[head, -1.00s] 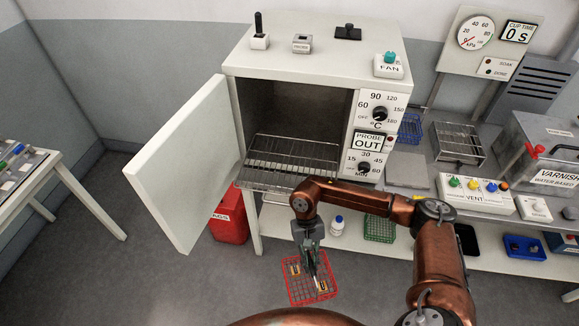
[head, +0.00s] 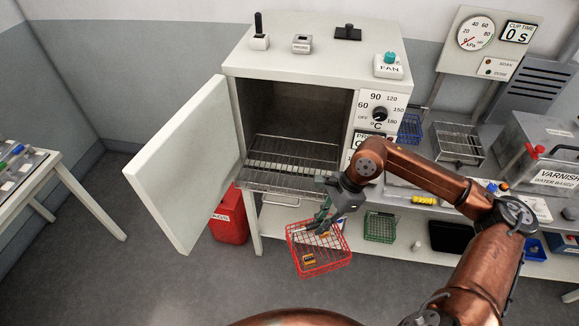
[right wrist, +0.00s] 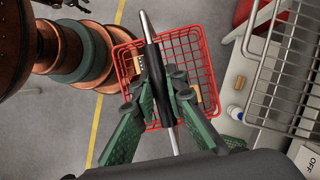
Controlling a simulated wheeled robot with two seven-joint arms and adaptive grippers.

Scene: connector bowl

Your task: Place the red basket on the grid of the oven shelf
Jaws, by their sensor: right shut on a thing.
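The red wire basket (head: 338,262) hangs from my right gripper (head: 324,220) in front of the oven, apparently below the shelf. In the right wrist view the gripper (right wrist: 160,85) is shut on the basket's bar handle, a metal rod with a black sleeve (right wrist: 152,62). The basket (right wrist: 205,48) shows beneath it, with small orange-brown parts (head: 309,259) inside. The oven shelf (head: 292,150) is a bare wire grid, its front sticking out of the open oven. It also shows in the right wrist view (right wrist: 285,82). My left gripper is not in view.
The oven door (head: 175,165) stands wide open at left. A red bin (head: 230,217) stands on the floor under the oven. A green basket (head: 379,227) and a dark tray (head: 452,237) lie on the lower shelf at right. The floor at front left is clear.

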